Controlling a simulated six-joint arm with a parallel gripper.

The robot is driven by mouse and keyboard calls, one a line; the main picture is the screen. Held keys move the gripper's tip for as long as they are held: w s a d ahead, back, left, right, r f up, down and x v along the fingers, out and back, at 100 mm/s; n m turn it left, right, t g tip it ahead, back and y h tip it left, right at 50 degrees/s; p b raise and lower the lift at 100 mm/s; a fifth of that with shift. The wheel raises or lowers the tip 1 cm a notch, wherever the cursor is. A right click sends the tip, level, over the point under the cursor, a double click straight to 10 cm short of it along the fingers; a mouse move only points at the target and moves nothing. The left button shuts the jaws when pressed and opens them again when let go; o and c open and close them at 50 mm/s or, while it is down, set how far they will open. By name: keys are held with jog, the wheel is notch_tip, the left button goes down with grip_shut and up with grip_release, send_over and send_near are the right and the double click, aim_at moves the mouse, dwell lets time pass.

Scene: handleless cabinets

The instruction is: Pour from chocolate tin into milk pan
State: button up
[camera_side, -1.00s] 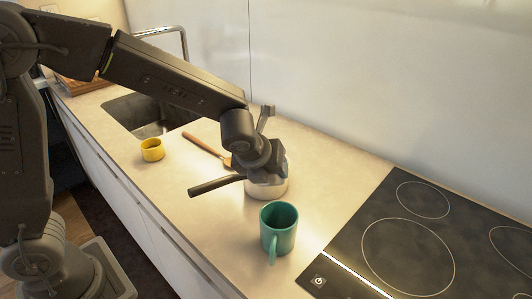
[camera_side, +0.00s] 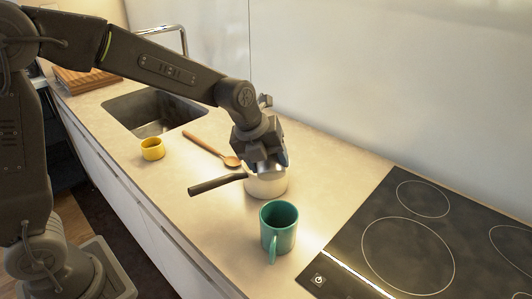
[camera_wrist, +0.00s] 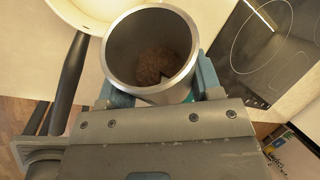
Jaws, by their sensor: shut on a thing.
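The chocolate tin (camera_wrist: 118,50) is a silver metal cylinder with brown powder (camera_wrist: 154,62) inside, seen through its open mouth in the wrist view. My gripper (camera_side: 268,165) is shut on the tin, with a blue-grey finger on either side of it. In the side view the gripper and the tin are over or just behind the milk pan, and the gripper hides most of the tin. The milk pan (camera_side: 268,188) is pale with a dark handle pointing left, and stands on the counter. Its rim (camera_wrist: 68,12) shows at the upper left of the wrist view. The pan's contents are not clear.
A teal mug (camera_side: 279,228) stands close in front of the pan. A wooden spoon (camera_side: 205,146) lies behind and left of the pan. A yellow cup (camera_side: 152,149) stands near the sink (camera_side: 152,112). The dark hob (camera_side: 410,240) is at the right.

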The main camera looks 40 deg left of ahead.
jog(key=shift+w+a+r+g+h+p, duration=0.15)
jog(key=shift+r+g+h+p, duration=0.15)
jog(key=shift+r+g+h, duration=0.4)
dwell(0.8)
jog(key=shift+w+a+r+n+g+h+p, duration=0.2)
jog(key=shift+w+a+g+h+p, duration=0.1)
jog(key=shift+a+h, duration=0.1)
jog(key=shift+w+a+r+n+g+h+p, duration=0.1)
jog(key=shift+w+a+n+g+h+p, duration=0.1)
jog(key=shift+w+a+g+h, duration=0.15)
dwell(0.4)
jog(key=shift+w+a+r+g+h+p, duration=0.2)
jog(key=shift+r+g+h, duration=0.15)
jog(key=shift+h, duration=0.25)
jog(key=shift+w+a+r+g+h+p, duration=0.15)
jog(key=shift+r+g+h, duration=0.1)
jog(key=shift+g+h, duration=0.25)
dwell(0.8)
jog(key=shift+w+a+r+n+g+h+p, duration=0.15)
jog(key=shift+a+r+n+g+h, duration=0.15)
jog(key=shift+h, duration=0.3)
jog(key=shift+w+a+r+n+g+h+p, duration=0.1)
jog(key=shift+w+a+n+g+h+p, duration=0.05)
jog(key=shift+g+h, duration=0.35)
jog(key=shift+w+a+r+n+g+h+p, duration=0.15)
jog(key=shift+a+n+g+h, duration=0.15)
jog(key=shift+h, duration=0.35)
dwell(1.6)
jog(key=shift+d, duration=0.1)
